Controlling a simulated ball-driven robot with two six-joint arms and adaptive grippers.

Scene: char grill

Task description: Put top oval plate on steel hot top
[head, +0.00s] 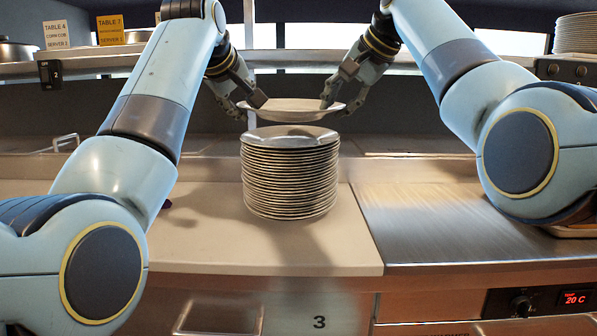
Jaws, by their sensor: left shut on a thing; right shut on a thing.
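A white oval plate (290,111) is held level in the air, a little above a tall stack of plates (290,175). My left gripper (250,106) is shut on the plate's left rim. My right gripper (334,102) is shut on its right rim. A narrow gap shows between the held plate and the stack's top plate. The stack stands on a pale counter board (225,235). The steel hot top (430,215) is the brushed metal surface to the right of the board, and its visible part is bare.
A shelf (110,65) runs across the back with order tickets (110,30) and pots at left. Another plate stack (577,33) stands at upper right. A tray edge (572,231) shows under my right arm. A panel reading 20 C (575,299) is below the hot top.

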